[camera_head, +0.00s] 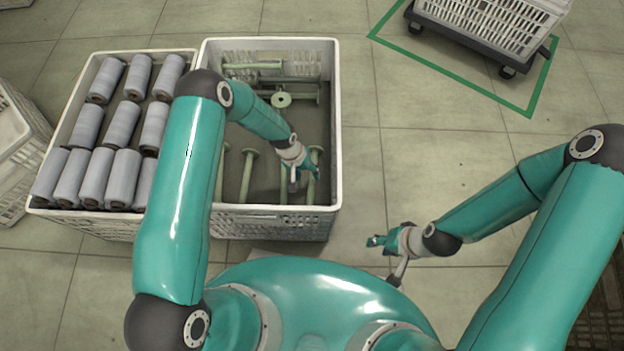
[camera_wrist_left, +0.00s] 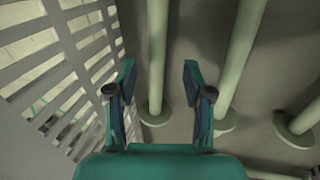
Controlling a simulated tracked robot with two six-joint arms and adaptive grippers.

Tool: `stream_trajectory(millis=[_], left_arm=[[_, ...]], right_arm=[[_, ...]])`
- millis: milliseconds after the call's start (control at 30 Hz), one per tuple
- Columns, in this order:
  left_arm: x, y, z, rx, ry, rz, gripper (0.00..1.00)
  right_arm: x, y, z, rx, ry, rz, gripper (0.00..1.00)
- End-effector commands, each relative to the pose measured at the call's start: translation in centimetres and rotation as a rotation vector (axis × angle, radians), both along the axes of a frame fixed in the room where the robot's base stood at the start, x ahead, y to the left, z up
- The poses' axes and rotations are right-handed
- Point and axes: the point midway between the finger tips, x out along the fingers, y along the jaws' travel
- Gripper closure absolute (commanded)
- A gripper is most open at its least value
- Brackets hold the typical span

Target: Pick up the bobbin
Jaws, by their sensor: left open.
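Several pale green empty bobbins lie in the right-hand white crate (camera_head: 337,120). My left gripper (camera_head: 308,168) is down inside this crate near its right wall, over a bobbin (camera_head: 315,156). In the left wrist view my left gripper (camera_wrist_left: 158,85) is open, with a finger on each side of that bobbin (camera_wrist_left: 156,50); whether they touch it I cannot tell. Its round flange shows just below the fingertips. My right gripper (camera_head: 376,241) hangs over the floor right of the crate, with no object visible in it; its jaws are too small to read.
In the left wrist view, the slatted crate wall (camera_wrist_left: 70,60) is close on the left and another bobbin (camera_wrist_left: 238,65) lies just right of the fingers. A left-hand crate (camera_head: 120,218) holds several wound grey bobbins (camera_head: 110,80). A wheeled crate (camera_head: 490,25) stands at the upper right.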

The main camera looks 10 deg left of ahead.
Motion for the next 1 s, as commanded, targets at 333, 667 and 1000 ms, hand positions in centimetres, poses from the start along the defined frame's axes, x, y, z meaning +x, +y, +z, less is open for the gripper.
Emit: stream_trajectory(millis=[333, 667, 1000], left_arm=[[0.2, -1.4, -4.1, 0.001, -0.001, 0.001, 0.49], [0.2, -1.4, -4.2, 0.001, -0.001, 0.002, 0.64], [0.2, -1.4, -4.1, 0.001, 0.0, 0.002, 1.0]], right_arm=[[0.0, 0.0, -1.6, 0.0, 0.0, 0.0, 0.6], [0.0, 0.0, -1.5, 0.0, 0.0, 0.0, 0.6], [0.0, 0.0, -1.5, 0.0, 0.0, 0.0, 0.6]])
